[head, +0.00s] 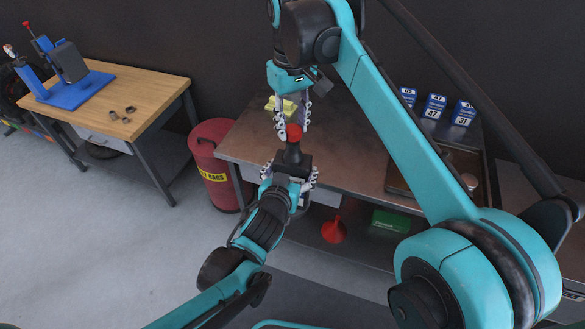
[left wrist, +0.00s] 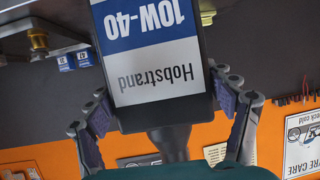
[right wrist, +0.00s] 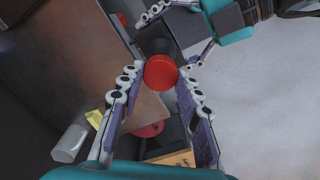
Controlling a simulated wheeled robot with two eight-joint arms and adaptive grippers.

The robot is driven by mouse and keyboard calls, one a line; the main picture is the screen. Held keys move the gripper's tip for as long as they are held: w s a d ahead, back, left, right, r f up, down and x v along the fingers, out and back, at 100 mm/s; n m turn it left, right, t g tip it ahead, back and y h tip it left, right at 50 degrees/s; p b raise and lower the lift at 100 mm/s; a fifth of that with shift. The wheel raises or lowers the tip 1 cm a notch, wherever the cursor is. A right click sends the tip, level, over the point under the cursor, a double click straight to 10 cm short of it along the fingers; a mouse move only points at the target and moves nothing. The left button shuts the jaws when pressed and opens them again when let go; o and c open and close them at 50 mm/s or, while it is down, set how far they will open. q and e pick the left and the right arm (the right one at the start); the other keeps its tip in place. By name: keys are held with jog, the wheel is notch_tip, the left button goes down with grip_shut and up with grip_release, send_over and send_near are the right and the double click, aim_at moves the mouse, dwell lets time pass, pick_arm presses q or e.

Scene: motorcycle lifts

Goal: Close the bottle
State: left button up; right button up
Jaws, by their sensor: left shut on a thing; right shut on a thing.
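A dark bottle (head: 292,160) stands roughly upright in the air, its neck toward my right gripper. My left gripper (head: 290,180) is shut on the bottle body, a finger on each side. A red cap (head: 294,132) is at the top of the bottle; it also shows in the right wrist view (right wrist: 160,72). My right gripper (head: 293,122) points down from above, shut on the cap between its fingertips. I cannot tell whether the cap is seated on the neck.
A metal workbench (head: 345,150) lies behind the grippers, with a yellow item (head: 280,104), blue boxes (head: 434,107) and a tray (head: 400,183). A red funnel (head: 334,230) and green box (head: 390,221) are below. A red drum (head: 213,165) stands left of it.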

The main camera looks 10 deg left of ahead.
aim_at(291, 161)
dwell(0.7)
jog(key=shift+s+f, duration=0.1)
jog(key=shift+f, duration=0.75)
jog(key=shift+f, duration=0.55)
